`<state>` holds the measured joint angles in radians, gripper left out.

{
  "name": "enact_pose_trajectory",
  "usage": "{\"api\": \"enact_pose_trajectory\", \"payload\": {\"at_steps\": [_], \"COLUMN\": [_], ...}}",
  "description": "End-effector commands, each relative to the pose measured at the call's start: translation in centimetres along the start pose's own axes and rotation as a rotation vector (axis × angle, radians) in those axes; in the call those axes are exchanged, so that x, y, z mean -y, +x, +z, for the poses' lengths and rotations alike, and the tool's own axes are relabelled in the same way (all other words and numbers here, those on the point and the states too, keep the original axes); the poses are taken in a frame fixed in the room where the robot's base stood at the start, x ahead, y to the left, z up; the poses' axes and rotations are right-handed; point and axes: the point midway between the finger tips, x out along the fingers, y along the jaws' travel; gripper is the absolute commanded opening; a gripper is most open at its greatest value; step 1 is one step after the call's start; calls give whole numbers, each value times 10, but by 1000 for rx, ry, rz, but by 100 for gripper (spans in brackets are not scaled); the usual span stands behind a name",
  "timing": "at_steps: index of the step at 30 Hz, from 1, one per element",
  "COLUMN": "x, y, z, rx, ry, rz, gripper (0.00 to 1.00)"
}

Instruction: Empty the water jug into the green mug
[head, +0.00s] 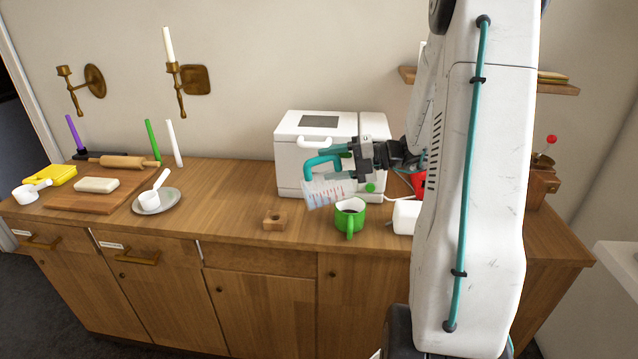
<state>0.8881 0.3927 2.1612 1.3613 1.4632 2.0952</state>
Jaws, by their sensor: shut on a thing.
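The water jug (328,191) is a clear measuring jug with red markings and a teal handle. My gripper (345,156) is shut on its handle and holds it above the counter, tilted with its mouth toward the lower left. The green mug (350,216) stands upright on the counter near the front edge, just below and right of the jug, with its handle toward the front. The jug's open end lies left of the mug in this view. I cannot tell how much water is in the jug, and no stream shows.
A white bread-maker-like machine (299,150) stands behind the jug. A grey plate (157,201) with a white scoop and a cutting board (75,195) are farther left.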

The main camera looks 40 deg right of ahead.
Motion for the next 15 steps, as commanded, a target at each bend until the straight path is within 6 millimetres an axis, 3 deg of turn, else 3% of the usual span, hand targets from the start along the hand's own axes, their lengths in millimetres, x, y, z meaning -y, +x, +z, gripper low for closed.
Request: {"api": "enact_pose_trajectory", "payload": {"at_steps": [15], "x": [3], "y": [-6], "z": [2], "rx": [-2], "ry": [19], "rz": [64], "gripper": [21]}}
